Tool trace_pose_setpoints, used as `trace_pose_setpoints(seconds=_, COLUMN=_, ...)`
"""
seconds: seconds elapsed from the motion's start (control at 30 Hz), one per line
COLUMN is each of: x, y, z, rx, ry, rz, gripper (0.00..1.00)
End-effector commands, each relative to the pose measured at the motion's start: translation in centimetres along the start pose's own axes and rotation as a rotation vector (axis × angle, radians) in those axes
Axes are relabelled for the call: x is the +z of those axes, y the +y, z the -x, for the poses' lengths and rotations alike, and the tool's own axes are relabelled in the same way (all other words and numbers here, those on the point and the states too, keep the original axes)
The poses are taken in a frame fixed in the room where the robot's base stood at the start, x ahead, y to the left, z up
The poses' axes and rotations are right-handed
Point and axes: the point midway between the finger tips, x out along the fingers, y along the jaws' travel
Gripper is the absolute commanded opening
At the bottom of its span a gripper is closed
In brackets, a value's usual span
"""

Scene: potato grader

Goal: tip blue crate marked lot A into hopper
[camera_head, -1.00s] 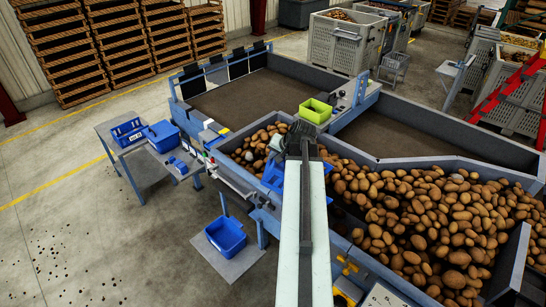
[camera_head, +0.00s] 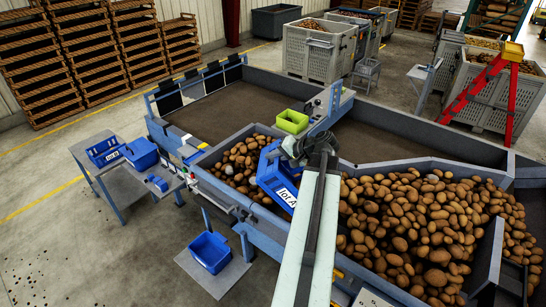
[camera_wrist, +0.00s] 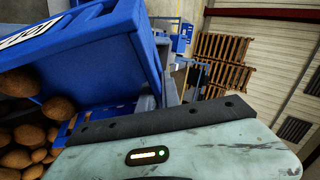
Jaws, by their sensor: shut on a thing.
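The blue crate marked lot A (camera_head: 268,178) hangs from my gripper (camera_head: 296,150) over the potato-filled hopper (camera_head: 210,187) of the grader. It is tilted, with its white label facing the head camera. My gripper is shut on it; the arm and wrist hide its right side and the fingertips. In the wrist view the crate (camera_wrist: 100,55) fills the upper left, steeply tilted, with part of its label at the top edge. Potatoes (camera_wrist: 25,135) show below it and at its left; I cannot tell which are inside the crate.
A lime-green crate (camera_head: 292,121) sits on the grader's divider. Other blue crates stand on a side table (camera_head: 125,187) and a low platform (camera_head: 222,278) at left. A heap of potatoes (camera_head: 430,225) lies right of my arm. A red ladder (camera_head: 470,95) stands at back right.

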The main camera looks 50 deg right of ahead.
Motion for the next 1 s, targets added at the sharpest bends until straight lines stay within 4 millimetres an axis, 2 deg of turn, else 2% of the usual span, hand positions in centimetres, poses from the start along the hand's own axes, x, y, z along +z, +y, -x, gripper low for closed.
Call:
trace_pose_setpoints(seconds=0.27, x=-1.5, y=1.7, z=2.9, rx=-0.125, ry=0.005, rz=-0.055, gripper=0.0)
trace_pose_setpoints(seconds=0.7, x=-3.9, y=3.8, z=8.9, rx=-0.371, ry=0.004, rz=-0.155, gripper=0.0)
trace_pose_setpoints(seconds=1.0, x=-4.0, y=3.6, z=9.6, rx=-0.393, ry=0.002, rz=-0.163, gripper=0.0)
